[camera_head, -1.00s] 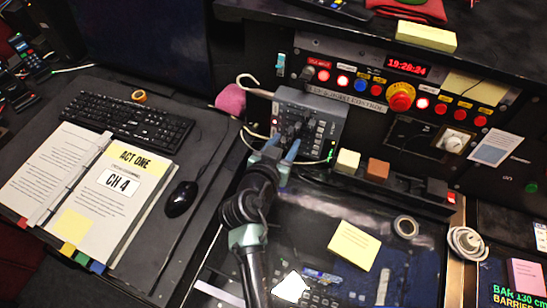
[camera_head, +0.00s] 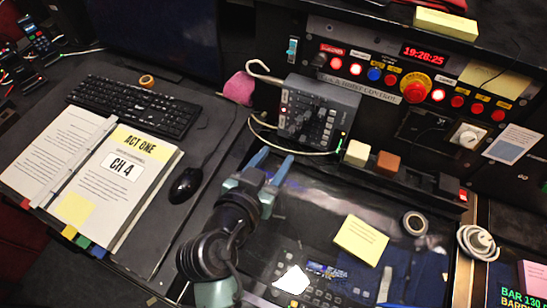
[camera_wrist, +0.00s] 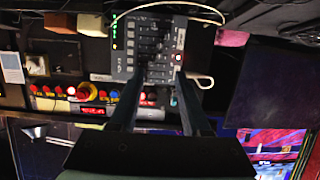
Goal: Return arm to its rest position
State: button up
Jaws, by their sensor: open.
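My gripper (camera_head: 271,165) is open and empty, with its two blue-grey fingers apart. In the head view it is over the near side of the desk, below the grey button box (camera_head: 318,112). The box stands against the console front, and a gap lies between it and the fingertips. In the wrist view my gripper (camera_wrist: 157,78) points toward the box, which shows upside down beyond and between the fingers (camera_wrist: 150,45). My arm reaches in from the bottom of the head view.
A console with red buttons (camera_head: 415,87) rises behind. A keyboard (camera_head: 134,106), a script binder (camera_head: 116,185) and a mouse (camera_head: 186,185) lie to the left. Yellow notes (camera_head: 361,238), a tape roll (camera_head: 415,223) and small blocks (camera_head: 388,162) lie to the right.

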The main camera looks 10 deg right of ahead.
dwell(0.3)
jog(key=w+a+r+n+t+y, duration=0.1)
jog(key=w+a+r+t, duration=0.2)
jog(key=r, duration=1)
jog(key=w+r+n+t+y, duration=0.15)
jog(key=w+r+t, duration=0.25)
jog(key=r, duration=0.8)
jog(key=s+a+r+n+t+y, duration=0.1)
jog(key=s+r+t, duration=0.3)
jog(key=r, duration=0.9)
jog(key=s+a+r+n+t+y, duration=0.2)
jog(key=s+r, duration=0.6)
jog(key=r, duration=0.5)
jog(key=n+t+y, duration=0.1)
jog(key=t+y, duration=0.1)
jog(key=t, duration=0.1)
jog(key=shift+s+r, duration=0.15)
jog(key=shift+r, duration=0.1)
